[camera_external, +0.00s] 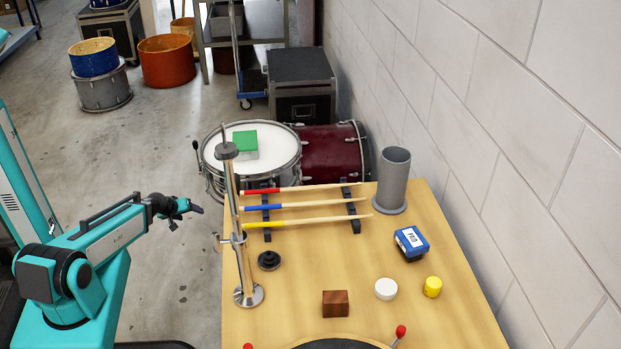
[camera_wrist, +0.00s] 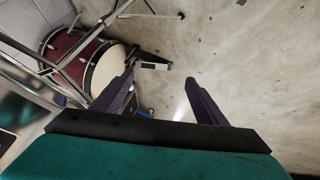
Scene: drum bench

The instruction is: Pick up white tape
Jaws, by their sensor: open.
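The white tape (camera_external: 386,288) is a small white roll on the wooden bench, right of the brown wooden block and left of the yellow tape roll (camera_external: 432,286). My gripper (camera_external: 196,209) is in the air left of the bench, well apart from the white tape. In the wrist view, my gripper (camera_wrist: 160,92) has its two dark fingers spread with nothing between them. The white tape does not show in the wrist view.
A metal stand (camera_external: 230,215) rises at the bench's left edge, between my gripper and the tape. Drumsticks on a rack (camera_external: 355,208), a grey cylinder (camera_external: 392,180), a blue box (camera_external: 411,243) and a brown block (camera_external: 336,303) are on the bench. A wall borders the right.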

